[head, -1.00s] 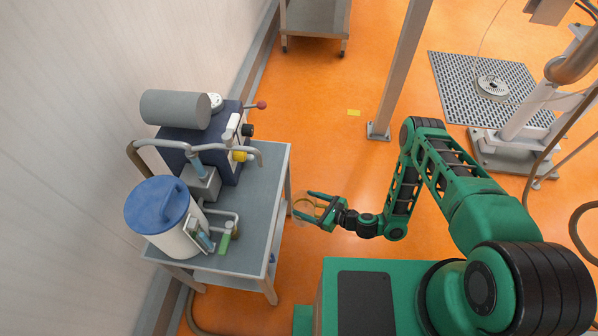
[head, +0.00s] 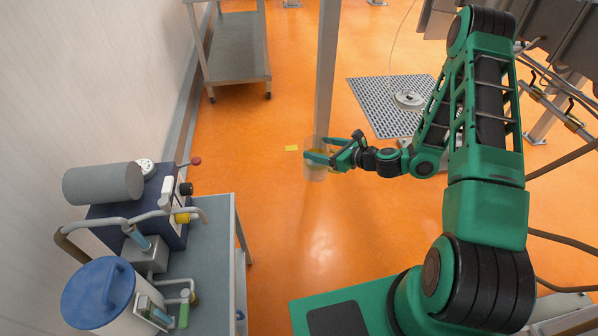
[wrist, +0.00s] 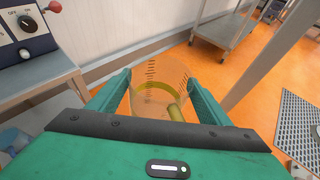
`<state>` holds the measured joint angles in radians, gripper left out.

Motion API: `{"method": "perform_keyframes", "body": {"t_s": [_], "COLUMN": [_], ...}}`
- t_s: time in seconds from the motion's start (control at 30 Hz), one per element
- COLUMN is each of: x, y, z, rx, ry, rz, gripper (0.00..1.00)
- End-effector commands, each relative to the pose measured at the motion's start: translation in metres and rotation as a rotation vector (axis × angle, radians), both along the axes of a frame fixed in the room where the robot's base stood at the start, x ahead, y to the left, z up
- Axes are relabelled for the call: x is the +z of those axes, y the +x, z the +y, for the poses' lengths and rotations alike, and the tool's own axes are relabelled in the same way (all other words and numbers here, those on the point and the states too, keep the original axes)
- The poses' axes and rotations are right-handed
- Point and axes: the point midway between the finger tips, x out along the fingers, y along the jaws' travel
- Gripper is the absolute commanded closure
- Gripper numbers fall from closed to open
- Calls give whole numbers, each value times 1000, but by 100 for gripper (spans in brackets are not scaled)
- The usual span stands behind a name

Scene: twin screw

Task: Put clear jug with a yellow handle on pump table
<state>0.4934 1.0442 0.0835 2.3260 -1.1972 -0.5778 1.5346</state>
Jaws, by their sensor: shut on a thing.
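The clear jug (head: 314,173) is held upright, or nearly so, between the fingers of my gripper (head: 318,157), above the orange floor. In the wrist view the jug (wrist: 155,100) sits between both green fingers, with measuring marks on its wall and its yellow handle (wrist: 175,113) towards me. The pump table (head: 213,240) is a grey-topped trolley at the lower left, well apart from the jug. In the wrist view the pump table (wrist: 62,73) is at the left edge.
A dark blue pump unit with a grey cylinder (head: 103,184) and a blue-lidded vessel (head: 98,292) fill much of the pump table; its right strip is clear. A grey post (head: 327,70) stands just behind the jug. Another metal table (head: 238,52) is farther back.

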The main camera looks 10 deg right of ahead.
Motion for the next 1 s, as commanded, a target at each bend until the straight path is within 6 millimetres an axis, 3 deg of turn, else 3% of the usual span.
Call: {"method": "perform_keyframes", "body": {"t_s": [0.1, 0.3, 1.0], "x": [31, 58, 64], "y": [-4, -13, -16], "z": [-25, -45, -54], "rx": [-46, -87, -103], "ry": [-6, -9, -9], "rz": [-1, 4, 7], "gripper": [67, 67, 67]}}
